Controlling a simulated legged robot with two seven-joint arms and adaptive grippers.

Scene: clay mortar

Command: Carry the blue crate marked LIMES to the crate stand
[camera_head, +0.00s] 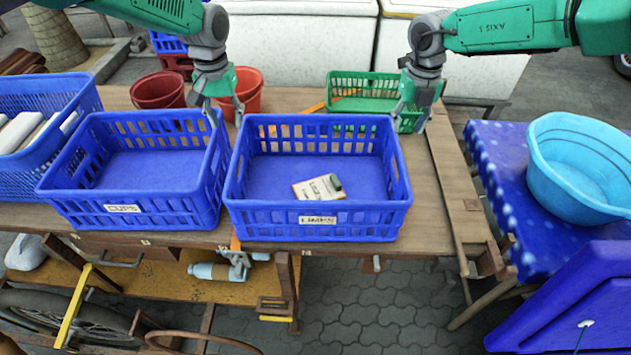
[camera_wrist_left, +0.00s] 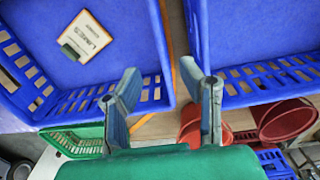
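The blue crate with the LIMES card (camera_head: 318,221) sits on the wooden table, right of another blue crate marked CUPS (camera_head: 130,210). A small card with a dark green object (camera_head: 318,187) lies inside; it reads LIMES in the left wrist view (camera_wrist_left: 84,36). My left gripper (camera_head: 225,112) is open at the gap between the two crates, near the back-left corner of the LIMES crate. In the left wrist view its fingers (camera_wrist_left: 165,95) are apart, with that crate's side wall seen between them. My right gripper (camera_head: 412,112) is open by the back-right corner. I cannot pick out the crate stand.
A green basket (camera_head: 362,84) and red buckets (camera_head: 158,90) stand behind the crates. Another blue crate (camera_head: 85,95) is at the far left. A light blue basin (camera_head: 582,165) rests on a blue-covered table (camera_head: 495,150) to the right, beyond a gap.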

